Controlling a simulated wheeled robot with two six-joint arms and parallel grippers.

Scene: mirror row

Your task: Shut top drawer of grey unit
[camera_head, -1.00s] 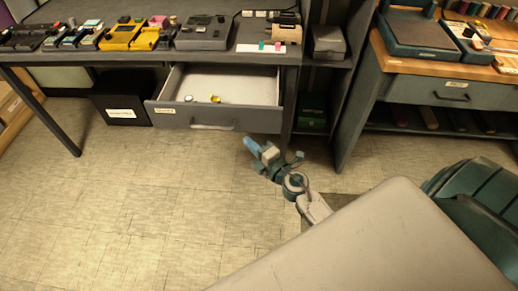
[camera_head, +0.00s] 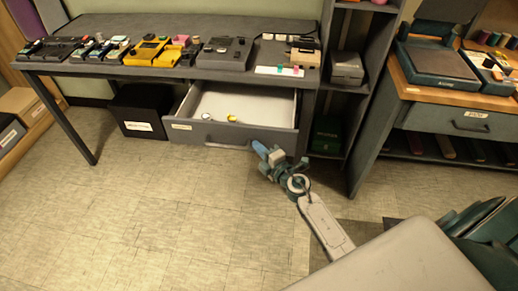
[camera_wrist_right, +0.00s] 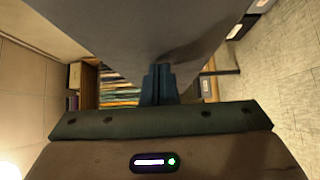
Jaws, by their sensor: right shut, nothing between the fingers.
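The grey drawer (camera_head: 190,133) under the grey workbench (camera_head: 150,66) stands open, pulled out towards me. Its front has a bar handle and a pale label at the left end. Two small items, one yellowish, lie inside near the front. My right gripper (camera_head: 260,148) is shut and empty, its blue fingertips at the right part of the drawer front. Whether they touch cannot be told. In the right wrist view, the shut fingers (camera_wrist_right: 158,84) point at a large grey surface (camera_wrist_right: 140,35). My left gripper is not in view.
Several devices, including a yellow one (camera_head: 147,52), stand on the workbench. A black box (camera_head: 138,112) sits below it, left of the drawer. A shelf unit (camera_head: 350,100) and a wooden-topped bench (camera_head: 470,90) stand at right. The floor in front is clear.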

